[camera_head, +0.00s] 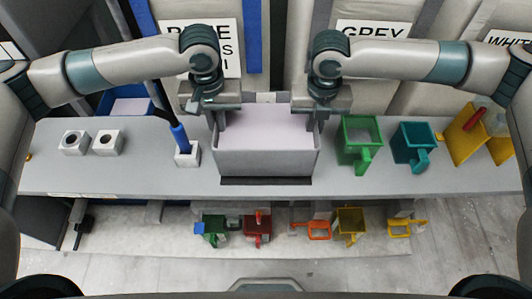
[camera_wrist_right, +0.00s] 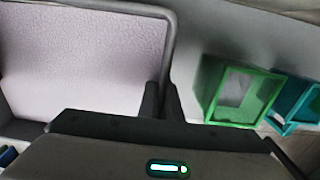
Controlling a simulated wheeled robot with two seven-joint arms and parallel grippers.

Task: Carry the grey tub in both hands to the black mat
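The grey tub (camera_head: 267,163), with a pale lilac filling, is level at the middle of the bench. The black mat (camera_head: 266,181) shows as a dark strip along the tub's front lower edge; the rest is hidden. I cannot tell whether the tub rests on it or is just above it. My left gripper (camera_head: 217,116) is at the tub's left wall and looks closed on it. My right gripper (camera_head: 318,116) is at the right wall. In the right wrist view its fingers (camera_wrist_right: 164,102) straddle the tub's wall (camera_wrist_right: 168,50) closely, one inside and one outside.
A blue-handled tool (camera_head: 181,138) stands in a white block to the left, with two small blocks (camera_head: 90,142) farther left. Coloured items lie on the lower shelf (camera_head: 150,230).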

